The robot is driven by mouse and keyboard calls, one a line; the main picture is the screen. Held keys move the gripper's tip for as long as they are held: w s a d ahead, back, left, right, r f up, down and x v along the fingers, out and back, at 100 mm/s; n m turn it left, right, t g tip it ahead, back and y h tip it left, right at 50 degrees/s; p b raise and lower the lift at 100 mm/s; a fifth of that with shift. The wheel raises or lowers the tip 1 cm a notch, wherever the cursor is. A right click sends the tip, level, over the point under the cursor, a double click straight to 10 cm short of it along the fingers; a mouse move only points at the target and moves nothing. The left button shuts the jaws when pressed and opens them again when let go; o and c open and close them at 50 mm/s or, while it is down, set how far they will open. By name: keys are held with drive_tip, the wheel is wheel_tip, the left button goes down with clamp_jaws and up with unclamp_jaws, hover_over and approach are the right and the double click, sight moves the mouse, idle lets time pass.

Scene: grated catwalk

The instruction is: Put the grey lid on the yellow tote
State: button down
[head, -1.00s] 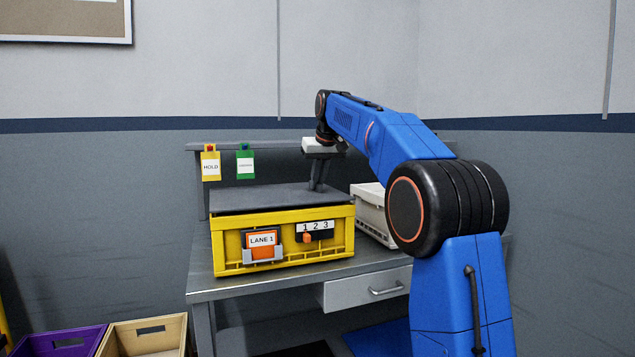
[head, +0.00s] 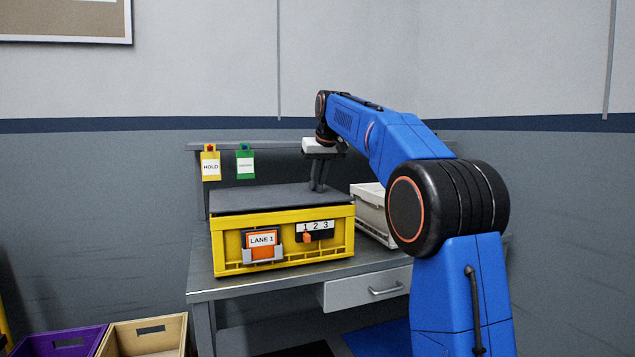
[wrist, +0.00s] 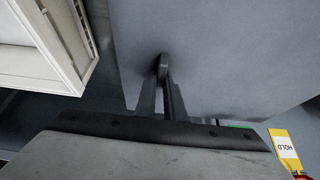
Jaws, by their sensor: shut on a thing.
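The yellow tote (head: 230,247) stands on the workbench, with an orange "LANE 1" card and a "1 2 3" slider on its front. The grey lid (head: 265,197) lies flat over the tote's top. It looks level in the head view, and its front edge runs along the tote's front rim. In the wrist view the lid (wrist: 215,50) fills the middle and right. My gripper (head: 317,187) points down at the lid's right back part, shut on the lid's handle (wrist: 163,62). The tote is hidden under the lid in the wrist view.
A white crate (head: 370,212) stands right of the tote; it also shows in the wrist view (wrist: 55,55). Yellow "HOLD" (head: 210,166) and green (head: 245,165) tags hang behind. Purple (head: 62,343) and tan (head: 150,338) crates sit low at the left.

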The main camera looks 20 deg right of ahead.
drive_tip(key=shift+f, duration=0.4)
idle(0.5)
drive_tip(key=c, duration=1.4)
unclamp_jaws()
drive_tip(key=shift+o, duration=0.2)
drive_tip(key=shift+r, duration=3.45)
